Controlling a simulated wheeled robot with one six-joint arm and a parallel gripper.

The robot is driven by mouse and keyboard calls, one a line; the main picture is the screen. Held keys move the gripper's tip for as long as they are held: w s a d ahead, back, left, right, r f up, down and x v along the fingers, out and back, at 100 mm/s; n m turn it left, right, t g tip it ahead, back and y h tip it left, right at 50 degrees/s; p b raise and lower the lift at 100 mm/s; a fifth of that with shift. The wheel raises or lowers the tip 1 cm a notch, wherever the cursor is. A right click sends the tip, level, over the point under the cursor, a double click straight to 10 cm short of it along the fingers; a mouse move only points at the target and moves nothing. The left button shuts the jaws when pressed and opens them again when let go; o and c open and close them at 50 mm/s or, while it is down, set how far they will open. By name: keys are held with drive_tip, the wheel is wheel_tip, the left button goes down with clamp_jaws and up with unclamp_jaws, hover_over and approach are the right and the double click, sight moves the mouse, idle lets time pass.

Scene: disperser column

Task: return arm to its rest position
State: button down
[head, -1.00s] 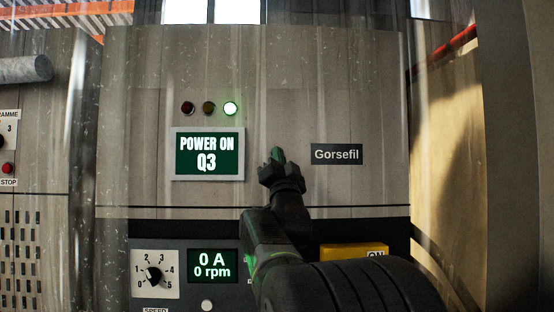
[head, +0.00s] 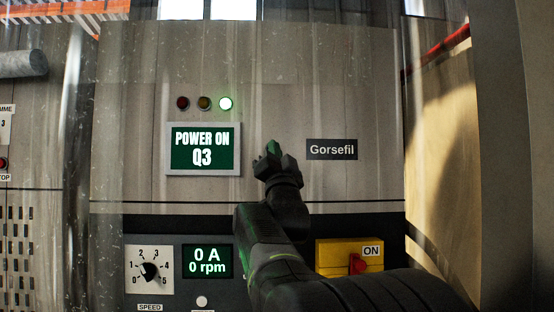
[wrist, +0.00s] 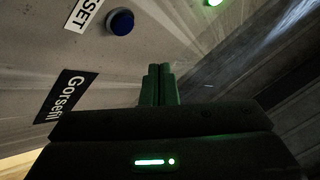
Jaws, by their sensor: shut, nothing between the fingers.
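My arm reaches up from the lower right in the head view. My gripper (head: 271,151) is in front of the cabinet's upper panel, between the POWER ON Q3 screen and the Gorsefil plate. Its green-tinted fingers are together and hold nothing. In the wrist view the shut fingers (wrist: 158,84) point up at the picture's middle. A gap to the panel seems present, but its size is hard to tell.
The screen (head: 203,149) sits under a lit green lamp (head: 225,104). The Gorsefil plate (head: 332,149) is right of my gripper. Below are a speed dial (head: 150,271) and a yellow ON switch box (head: 330,253) with a red knob. The wrist view shows a blue button (wrist: 121,22).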

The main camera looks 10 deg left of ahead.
drive_tip(key=s+p, duration=0.1)
drive_tip(key=s, duration=0.1)
drive_tip(key=s+d+p, duration=0.1)
drive_tip(key=shift+s, duration=0.4)
idle(0.6)
drive_tip(key=shift+w, duration=0.1)
drive_tip(key=w, duration=0.1)
drive_tip(key=w+a, duration=0.1)
drive_tip(key=w, duration=0.3)
drive_tip(key=shift+w+a+f+b, duration=0.2)
drive_tip(key=shift+a+f+b, duration=0.05)
drive_tip(key=shift+b, duration=0.05)
drive_tip(key=shift+b, duration=0.4)
